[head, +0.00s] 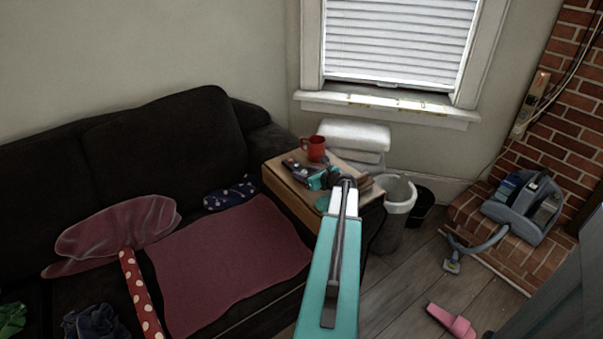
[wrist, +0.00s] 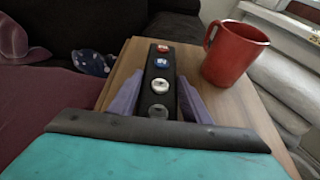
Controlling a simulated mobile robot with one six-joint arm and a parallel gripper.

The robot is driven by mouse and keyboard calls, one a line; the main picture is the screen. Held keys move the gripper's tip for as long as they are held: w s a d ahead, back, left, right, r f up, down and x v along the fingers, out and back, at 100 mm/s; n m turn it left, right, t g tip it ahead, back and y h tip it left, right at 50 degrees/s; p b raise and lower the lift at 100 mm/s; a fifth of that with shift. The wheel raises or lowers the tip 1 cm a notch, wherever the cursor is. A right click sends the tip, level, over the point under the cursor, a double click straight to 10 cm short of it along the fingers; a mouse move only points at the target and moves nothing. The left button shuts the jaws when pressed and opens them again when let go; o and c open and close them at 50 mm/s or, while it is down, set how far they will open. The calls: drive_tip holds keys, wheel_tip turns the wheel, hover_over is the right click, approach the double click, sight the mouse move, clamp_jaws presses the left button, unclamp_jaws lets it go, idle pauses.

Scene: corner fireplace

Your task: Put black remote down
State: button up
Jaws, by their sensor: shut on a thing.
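The black remote (wrist: 160,77) shows in the wrist view, with red, blue and white buttons along its top. My gripper (wrist: 158,100) is shut on it, with one purple finger on each side. The remote is over the wooden top of a small side table (wrist: 121,70), and I cannot tell whether it touches the surface. In the head view my arm reaches to the side table (head: 275,179), and my gripper (head: 312,175) is at the tabletop, partly hidden. A dark shape beside it may be the remote.
A red mug (wrist: 232,53) stands on the table just right of the remote. In the head view a dark sofa (head: 170,130) is left of the table. A white bin (head: 398,190) stands to its right. A vacuum cleaner (head: 522,212) sits on the brick hearth.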

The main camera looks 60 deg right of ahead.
sight(304, 172)
drive_tip(key=shift+r, duration=0.15)
wheel_tip(304, 172, up, 10)
drive_tip(key=shift+f+p, duration=0.1)
drive_tip(key=shift+p, duration=0.25)
idle(1.1)
drive_tip(key=w+a+r+n+y+p, duration=0.1)
drive_tip(key=w+a+r+n+y, duration=0.1)
drive_tip(key=w+a, duration=0.7)
drive_tip(key=w+a+r+n+y+p, duration=0.1)
drive_tip(key=w+a+r+n+y, duration=0.15)
drive_tip(key=w+a, duration=0.65)
drive_tip(key=w+a+r+n+y+p, duration=0.15)
drive_tip(key=w+a, duration=0.25)
drive_tip(key=a, duration=1)
drive_tip(key=w+a+n+y, duration=0.15)
drive_tip(key=a+y, duration=0.25)
drive_tip(key=a, duration=0.8)
drive_tip(key=s+a+r+n+g+y, duration=0.1)
drive_tip(key=s+a+n+g+y, duration=0.1)
drive_tip(key=a, duration=0.9)
drive_tip(key=s+a+r+n+g+y+p, duration=0.1)
drive_tip(key=s+a+n, duration=0.4)
drive_tip(key=a, duration=0.6)
drive_tip(key=shift+s+a+r+g+y, duration=0.2)
drive_tip(key=shift+s+r+g+y, duration=0.45)
drive_tip(key=shift+s+g+y, duration=0.4)
